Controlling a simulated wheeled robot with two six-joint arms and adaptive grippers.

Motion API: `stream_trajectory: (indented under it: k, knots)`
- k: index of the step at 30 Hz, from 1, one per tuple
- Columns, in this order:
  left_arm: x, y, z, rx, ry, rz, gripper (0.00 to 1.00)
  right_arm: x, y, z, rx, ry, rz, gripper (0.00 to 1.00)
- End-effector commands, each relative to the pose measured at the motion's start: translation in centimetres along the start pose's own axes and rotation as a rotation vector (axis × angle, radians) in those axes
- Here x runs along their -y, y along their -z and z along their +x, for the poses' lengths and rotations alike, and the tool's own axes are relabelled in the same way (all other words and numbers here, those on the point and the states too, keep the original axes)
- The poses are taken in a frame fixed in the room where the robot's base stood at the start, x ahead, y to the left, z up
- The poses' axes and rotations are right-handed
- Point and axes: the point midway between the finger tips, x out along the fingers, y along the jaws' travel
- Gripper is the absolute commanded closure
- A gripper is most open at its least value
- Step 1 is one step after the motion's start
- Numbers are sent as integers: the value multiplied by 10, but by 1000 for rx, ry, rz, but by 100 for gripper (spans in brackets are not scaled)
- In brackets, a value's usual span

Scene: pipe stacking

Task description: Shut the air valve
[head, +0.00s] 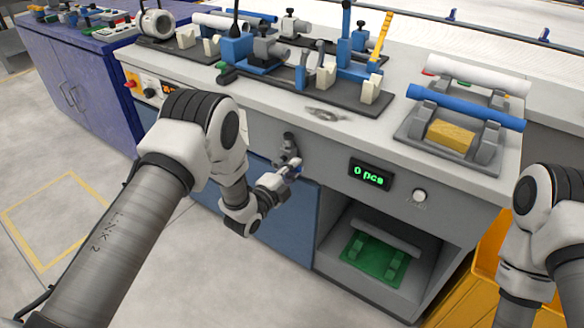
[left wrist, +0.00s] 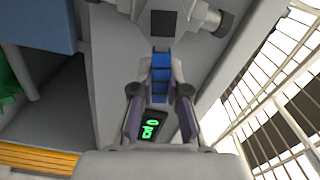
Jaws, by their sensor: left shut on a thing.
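The air valve (head: 289,143) is a grey metal fitting on the front panel of the bench, below the worktop edge. In the left wrist view its grey body (left wrist: 180,22) is at the top, and its blue handle (left wrist: 161,75) extends toward my gripper. My left gripper (head: 293,170) is at the valve in the head view. In the left wrist view its two fingers (left wrist: 160,90) are closed in on either side of the blue handle. In the head view the fingers partly hide the handle. Only part of my right arm shows; its gripper is out of view.
A display (head: 371,174) reading "0 pcs" and a white button (head: 419,195) are right of the valve. Below is an open shelf with a green fixture (head: 372,254). Pipe fixtures stand on the worktop (head: 255,100). A blue pipe (head: 465,107) lies on a rack at right.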

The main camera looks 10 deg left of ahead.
Motion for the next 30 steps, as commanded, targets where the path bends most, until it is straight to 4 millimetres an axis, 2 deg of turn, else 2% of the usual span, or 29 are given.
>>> stream_trajectory:
  k: [12,28,30]
  knots:
    - [-13,-1,0,-2,-1,208,100,0,0,13,0,0,0,100]
    - [-14,-1,0,-2,-3,238,100,0,0,14,0,0,0,100]
    - [-14,-1,0,-1,-3,238,68,0,0,14,0,0,0,100]
